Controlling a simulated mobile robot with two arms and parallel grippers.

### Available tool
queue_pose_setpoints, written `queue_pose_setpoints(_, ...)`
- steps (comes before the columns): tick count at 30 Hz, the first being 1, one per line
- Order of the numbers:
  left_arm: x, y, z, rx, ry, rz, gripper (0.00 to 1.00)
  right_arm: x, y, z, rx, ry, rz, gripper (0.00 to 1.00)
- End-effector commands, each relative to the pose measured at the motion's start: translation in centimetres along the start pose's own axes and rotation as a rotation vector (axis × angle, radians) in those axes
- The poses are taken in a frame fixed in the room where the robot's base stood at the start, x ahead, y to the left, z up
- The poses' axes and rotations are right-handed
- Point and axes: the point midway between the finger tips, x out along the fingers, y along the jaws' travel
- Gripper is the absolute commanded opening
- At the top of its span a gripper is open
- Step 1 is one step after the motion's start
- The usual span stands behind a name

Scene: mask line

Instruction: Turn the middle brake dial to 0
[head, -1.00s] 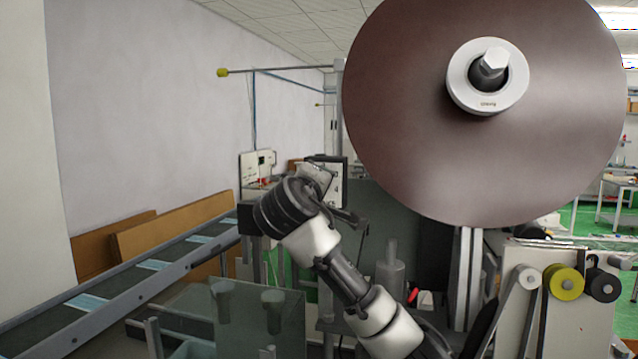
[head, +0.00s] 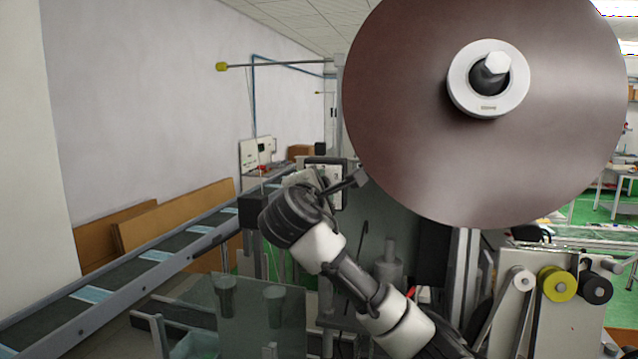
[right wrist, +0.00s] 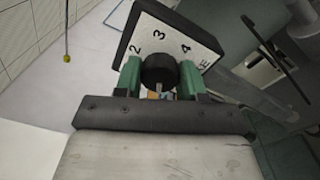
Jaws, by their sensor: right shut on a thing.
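A brake dial panel (right wrist: 150,40) with a white face and black rim shows in the right wrist view, with the numbers 2, 3 and 4 and the letters "KE" readable. Its black round knob (right wrist: 159,70) sits between the green fingers of my right gripper (right wrist: 160,82), which is shut on it. A small light mark shows on the knob's lower side. The 0 is not visible, hidden behind the gripper or out of frame. In the head view my right wrist (head: 290,217) hides most of the panel area. My left gripper is not in view.
A large brown roll (head: 410,130) hangs close at the upper right of the head view. A conveyor (head: 150,245) with blue masks runs along the left. A clear guard panel (head: 250,325) stands below my right arm. Rollers (head: 557,284) sit at lower right.

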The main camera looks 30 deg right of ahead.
Motion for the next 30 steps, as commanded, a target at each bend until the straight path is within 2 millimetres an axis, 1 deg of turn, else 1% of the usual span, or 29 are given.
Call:
queue_pose_setpoints(3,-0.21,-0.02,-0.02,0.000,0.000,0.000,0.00,-0.04,-0.10,-0.16,-0.048,0.005,-0.002,0.16)
queue_pose_setpoints(9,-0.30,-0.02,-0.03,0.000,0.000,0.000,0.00,-0.05,-0.17,-0.20,-0.088,0.007,-0.002,0.16)
queue_pose_setpoints(22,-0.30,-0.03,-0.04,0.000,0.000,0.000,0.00,-0.05,-0.26,-0.25,-0.098,0.007,-0.004,0.16)
queue_pose_setpoints(23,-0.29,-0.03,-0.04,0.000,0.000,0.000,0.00,-0.05,-0.27,-0.26,-0.098,0.007,-0.004,0.41)
queue_pose_setpoints(24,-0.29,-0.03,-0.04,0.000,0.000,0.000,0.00,-0.05,-0.27,-0.26,-0.097,0.007,-0.004,0.47)
queue_pose_setpoints(26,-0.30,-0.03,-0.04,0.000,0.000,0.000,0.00,-0.04,-0.25,-0.23,-0.096,0.006,-0.003,0.57)
queue_pose_setpoints(27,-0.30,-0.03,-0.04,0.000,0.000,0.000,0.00,-0.04,-0.22,-0.20,-0.096,0.006,-0.003,0.63)
queue_pose_setpoints(28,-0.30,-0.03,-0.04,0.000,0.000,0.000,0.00,-0.03,-0.20,-0.18,-0.095,0.006,-0.003,0.65)
queue_pose_setpoints(30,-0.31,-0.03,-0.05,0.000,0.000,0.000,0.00,-0.03,-0.16,-0.15,-0.094,0.005,-0.002,0.65)
